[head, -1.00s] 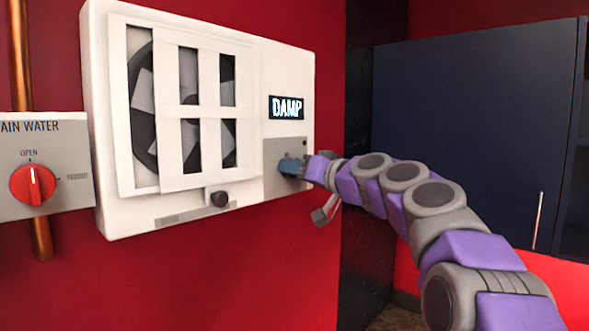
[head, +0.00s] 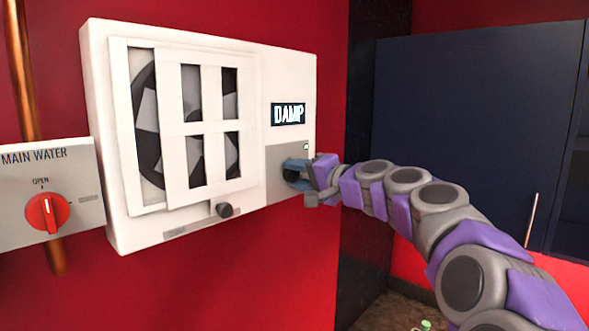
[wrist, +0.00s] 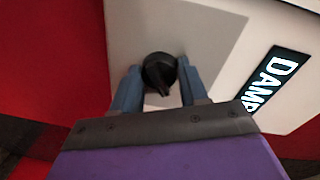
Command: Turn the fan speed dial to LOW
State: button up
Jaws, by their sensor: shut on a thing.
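The fan unit (head: 190,225) is a white box on the red wall, with a lit display (head: 289,114) reading DAMP. Its grey control plate (head: 274,158) is at the lower right. The black round dial (wrist: 160,72) sits between my gripper's two blue fingers in the wrist view, with a finger against each side. My gripper (head: 294,172) is shut on this dial at the plate and hides most of it in the head view. It also shows in the wrist view (wrist: 158,88). I cannot read any speed labels around the dial.
A dark knob (head: 224,210) on a slider is under the fan's white grille (head: 150,212). A red MAIN WATER valve (head: 47,213) is on a grey panel at the left. A dark blue cabinet (head: 460,120) stands at the right.

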jog(key=shift+w+d+f+m, duration=0.1)
jog(key=shift+f+m, duration=0.15)
jog(key=shift+m, duration=0.05)
dwell(0.4)
jog(key=o, duration=1)
jog(key=shift+d+r, duration=0.1)
jog(key=shift+d, duration=0.3)
jog(key=shift+o, duration=0.2)
jog(key=shift+r, duration=0.1)
jog(key=shift+s, duration=0.2)
jog(key=shift+s+d, duration=0.15)
jog(key=shift+d, duration=0.05)
jog(key=b+v, duration=0.2)
jog(key=v, duration=1.4)
jog(key=shift+d, duration=0.25)
